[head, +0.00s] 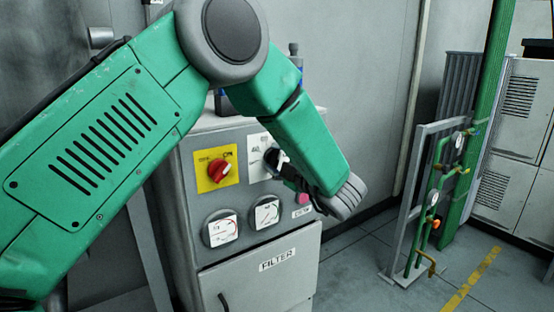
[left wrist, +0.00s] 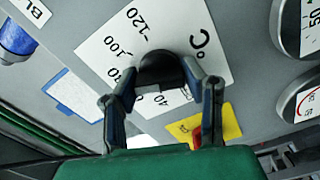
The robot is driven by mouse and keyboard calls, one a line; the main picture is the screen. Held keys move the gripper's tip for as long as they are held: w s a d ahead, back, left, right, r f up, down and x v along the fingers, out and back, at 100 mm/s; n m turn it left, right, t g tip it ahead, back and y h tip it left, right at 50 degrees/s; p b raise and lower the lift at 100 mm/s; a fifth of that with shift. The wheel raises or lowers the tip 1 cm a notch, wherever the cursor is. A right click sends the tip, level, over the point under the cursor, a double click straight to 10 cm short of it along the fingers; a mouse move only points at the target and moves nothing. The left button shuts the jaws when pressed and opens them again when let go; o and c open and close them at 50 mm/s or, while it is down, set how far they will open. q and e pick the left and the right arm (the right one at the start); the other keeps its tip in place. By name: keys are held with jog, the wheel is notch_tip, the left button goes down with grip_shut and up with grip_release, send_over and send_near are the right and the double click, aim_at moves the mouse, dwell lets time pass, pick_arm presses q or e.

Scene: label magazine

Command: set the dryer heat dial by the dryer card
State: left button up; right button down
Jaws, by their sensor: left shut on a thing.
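The black heat dial (left wrist: 158,68) sits on a white °C scale plate (left wrist: 100,48) with 120 and 100 readable in the left wrist view. A pale mark shows on the dial's lower edge in that view. My left gripper (left wrist: 166,82) has a finger on each side of the dial and is shut on it. In the head view, the left gripper (head: 283,170) reaches the white scale plate (head: 255,150) and partly covers the dial. A white sheet with blue edging (left wrist: 72,97) lies beside the plate; its text cannot be read. My right gripper is not in view.
A yellow plate (head: 203,184) with a red switch (head: 219,171) is left of the dial. Two gauges (head: 221,229) sit below, above a FILTER door (head: 255,285). A pink button (head: 303,198) is close to my wrist. Green pipes (head: 437,190) stand at right, beyond open floor.

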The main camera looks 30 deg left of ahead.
pick_arm(q)
jog(key=o, duration=0.9)
jog(key=shift+o, duration=1.3)
jog(key=shift+w, duration=0.15)
jog(key=shift+f, duration=0.1)
jog(key=shift+d, duration=0.1)
jog(key=v, duration=1.1)
jog(key=shift+d, duration=0.4)
jog(key=shift+a+f, duration=0.1)
